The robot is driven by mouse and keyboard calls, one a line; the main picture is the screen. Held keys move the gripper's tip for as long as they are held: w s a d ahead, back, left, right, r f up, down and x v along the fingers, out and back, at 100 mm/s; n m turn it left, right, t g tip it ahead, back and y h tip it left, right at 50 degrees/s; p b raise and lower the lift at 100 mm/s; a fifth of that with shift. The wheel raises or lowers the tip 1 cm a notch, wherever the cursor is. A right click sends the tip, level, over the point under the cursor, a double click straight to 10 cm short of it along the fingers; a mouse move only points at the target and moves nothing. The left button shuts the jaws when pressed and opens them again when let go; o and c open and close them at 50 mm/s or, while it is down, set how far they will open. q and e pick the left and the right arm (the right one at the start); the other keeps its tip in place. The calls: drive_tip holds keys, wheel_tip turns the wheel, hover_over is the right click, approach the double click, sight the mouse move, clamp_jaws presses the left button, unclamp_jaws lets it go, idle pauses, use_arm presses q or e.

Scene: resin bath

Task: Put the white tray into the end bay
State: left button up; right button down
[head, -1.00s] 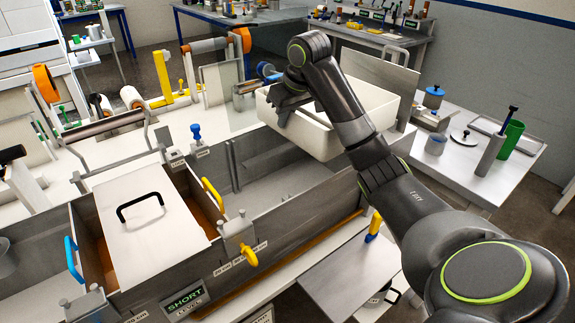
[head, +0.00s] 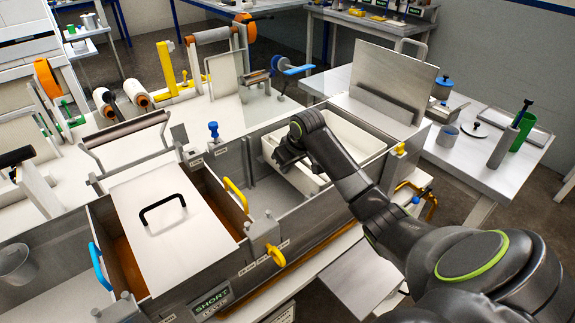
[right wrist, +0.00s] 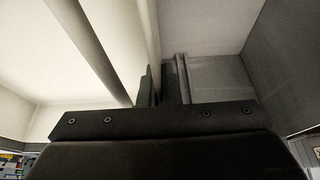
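The white tray (head: 350,131) is a shallow open box. It sits down inside the grey walls of the end bay (head: 392,130), at the right end of the metal bath, with its rim close to the bath's rim. Whether its bottom rests on the bay floor is hidden. My right gripper (head: 287,163) is at the tray's left end and appears shut on its wall. In the right wrist view the fingers (right wrist: 163,88) are at the white tray wall (right wrist: 105,45), with the grey bath wall to the right. My left gripper is out of view.
A white lid with a black handle (head: 165,215) covers part of the left bay. A yellow clamp (head: 268,240) sits on the bath's front wall. An upright metal plate (head: 395,75) stands behind the end bay. A side table (head: 455,150) at right holds several containers.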

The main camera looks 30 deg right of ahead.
drive_tip(key=shift+f, duration=0.1)
drive_tip(key=c, duration=1.6)
unclamp_jaws()
drive_tip(key=shift+f, duration=0.15)
drive_tip(key=shift+c, duration=0.2)
drive_tip(key=shift+s+r, duration=0.1)
drive_tip(key=shift+r, duration=0.25)
drive_tip(key=b+v, duration=0.1)
drive_tip(key=v, duration=1)
drive_tip(key=shift+s+r, duration=0.1)
drive_tip(key=shift+r, duration=0.2)
drive_tip(key=shift+f, duration=0.15)
